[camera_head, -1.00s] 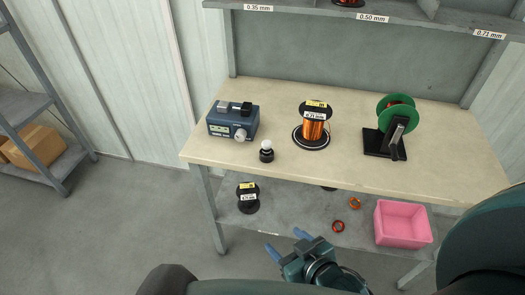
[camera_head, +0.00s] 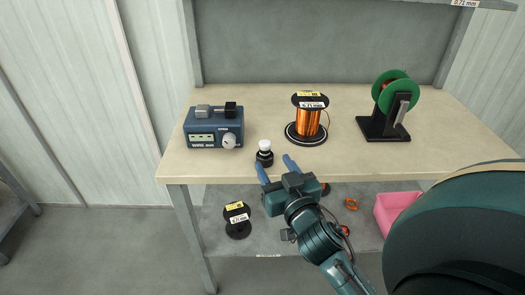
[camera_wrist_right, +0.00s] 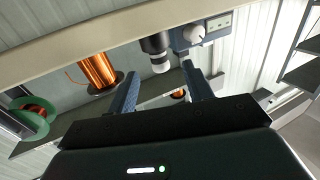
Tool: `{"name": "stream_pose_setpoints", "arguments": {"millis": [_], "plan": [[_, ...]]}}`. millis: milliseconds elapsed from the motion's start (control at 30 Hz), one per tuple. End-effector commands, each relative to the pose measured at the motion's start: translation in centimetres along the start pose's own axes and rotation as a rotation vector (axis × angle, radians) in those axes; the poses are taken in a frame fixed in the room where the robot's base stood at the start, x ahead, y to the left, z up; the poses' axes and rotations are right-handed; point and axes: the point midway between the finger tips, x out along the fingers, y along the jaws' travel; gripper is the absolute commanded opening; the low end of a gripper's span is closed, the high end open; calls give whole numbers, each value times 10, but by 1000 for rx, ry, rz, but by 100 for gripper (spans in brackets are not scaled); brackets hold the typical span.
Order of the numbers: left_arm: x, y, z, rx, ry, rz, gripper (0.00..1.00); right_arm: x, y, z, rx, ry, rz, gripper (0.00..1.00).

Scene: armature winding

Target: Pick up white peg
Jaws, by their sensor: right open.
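The white peg (camera_head: 265,145) is a small white-topped piece standing upright in a round black base (camera_head: 265,158) near the front edge of the workbench. In the right wrist view, the white peg (camera_wrist_right: 161,66) shows just beyond the space between my fingers. My right gripper (camera_head: 276,164) is open and empty, its two blue fingers apart and pointing at the peg from the front edge. In the wrist view, the right gripper (camera_wrist_right: 160,84) has nothing between its fingers. I cannot tell whether a finger touches the base. My left gripper is not in view.
A blue meter (camera_head: 214,128) stands left of the peg. A copper wire spool (camera_head: 308,120) stands to its right, and a green spool on a black stand (camera_head: 384,126) farther right. The lower shelf holds a black spool (camera_head: 237,221) and a pink bin (camera_head: 388,208).

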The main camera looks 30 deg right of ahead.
Motion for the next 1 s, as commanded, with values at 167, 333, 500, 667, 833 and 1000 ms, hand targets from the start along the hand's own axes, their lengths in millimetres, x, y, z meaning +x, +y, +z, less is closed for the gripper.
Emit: {"name": "stream_pose_setpoints", "arguments": {"millis": [167,333,500,667,833,1000], "plan": [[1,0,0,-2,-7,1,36,28,-1,-1,0,1,-2,51],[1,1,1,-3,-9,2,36,38,0,0,0,-1,-1,51],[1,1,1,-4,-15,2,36,62,2,-3,-4,2,-2,51],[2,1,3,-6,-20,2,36,82,2,-2,-2,-1,0,51],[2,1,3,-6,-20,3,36,87,2,-1,1,-3,0,51],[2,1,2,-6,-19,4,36,87,2,-1,0,-3,-1,48]]}}
